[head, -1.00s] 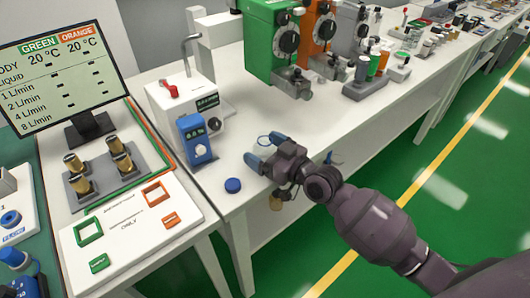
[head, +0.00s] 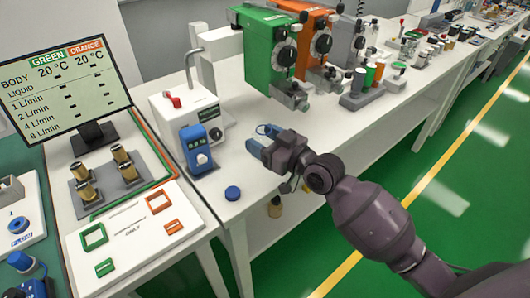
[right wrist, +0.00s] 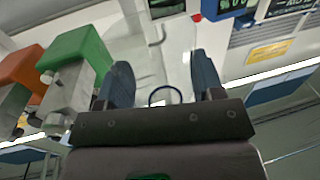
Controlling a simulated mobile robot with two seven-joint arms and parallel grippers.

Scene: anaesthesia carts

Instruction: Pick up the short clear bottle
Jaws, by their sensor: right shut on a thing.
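My right gripper (head: 261,140) is over the white bench, its blue-grey fingers closed around a small see-through thing. This looks like the short clear bottle, showing mainly as a thin dark-blue ring (head: 264,129) near the fingertips. In the right wrist view, the gripper (right wrist: 160,72) has its two fingers apart with the clear bottle's ring (right wrist: 165,88) between them. The bottle's clear walls are hard to make out. My left gripper is not in view.
A white device with a blue meter (head: 196,148) stands left of the gripper. Green (head: 262,55) and orange (head: 303,40) units stand behind. A brownish bottle (head: 275,207) is below, beside the bench.

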